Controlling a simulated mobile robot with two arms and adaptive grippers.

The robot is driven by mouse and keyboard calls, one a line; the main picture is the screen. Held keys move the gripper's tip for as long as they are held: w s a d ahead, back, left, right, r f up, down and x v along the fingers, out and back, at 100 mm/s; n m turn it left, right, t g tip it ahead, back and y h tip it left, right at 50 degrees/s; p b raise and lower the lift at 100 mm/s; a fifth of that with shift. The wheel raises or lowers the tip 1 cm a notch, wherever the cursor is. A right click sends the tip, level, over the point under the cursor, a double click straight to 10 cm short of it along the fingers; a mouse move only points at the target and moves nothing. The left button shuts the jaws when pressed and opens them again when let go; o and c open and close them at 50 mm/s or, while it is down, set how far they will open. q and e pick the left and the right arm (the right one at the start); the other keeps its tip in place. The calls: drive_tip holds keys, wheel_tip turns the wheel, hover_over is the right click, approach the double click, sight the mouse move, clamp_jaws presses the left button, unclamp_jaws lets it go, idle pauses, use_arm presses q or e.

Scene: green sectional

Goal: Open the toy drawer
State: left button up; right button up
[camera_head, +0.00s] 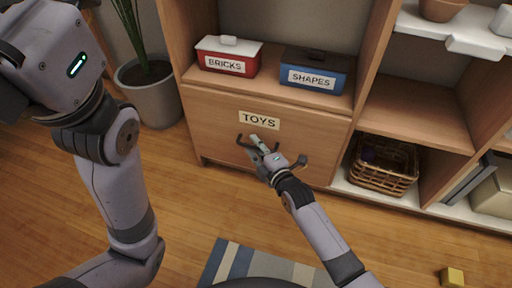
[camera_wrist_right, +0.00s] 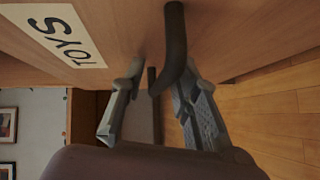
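The toy drawer (camera_head: 215,125) is a wide wooden front at the bottom of the shelf unit, with a "TOYS" label (camera_head: 259,119). It looks closed, flush with the unit. Its dark bar handle (camera_head: 241,140) is partly hidden behind my right gripper (camera_head: 263,149). In the right wrist view the handle (camera_wrist_right: 175,45) runs between the two spread fingers of the right gripper (camera_wrist_right: 158,85); I see gaps and no clear grip on it. The label (camera_wrist_right: 65,35) also shows there. My left arm is raised at the left of the head view; its fingertips do not show.
A red bricks box (camera_head: 228,63) and a blue shapes box (camera_head: 312,77) stand on the shelf above the drawer. A wicker basket (camera_head: 384,178) sits to the right. A potted plant (camera_head: 150,90) stands left. The wooden floor before the drawer is clear, with a striped rug (camera_head: 235,262) nearer me.

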clamp_jaws()
idle(0.7)
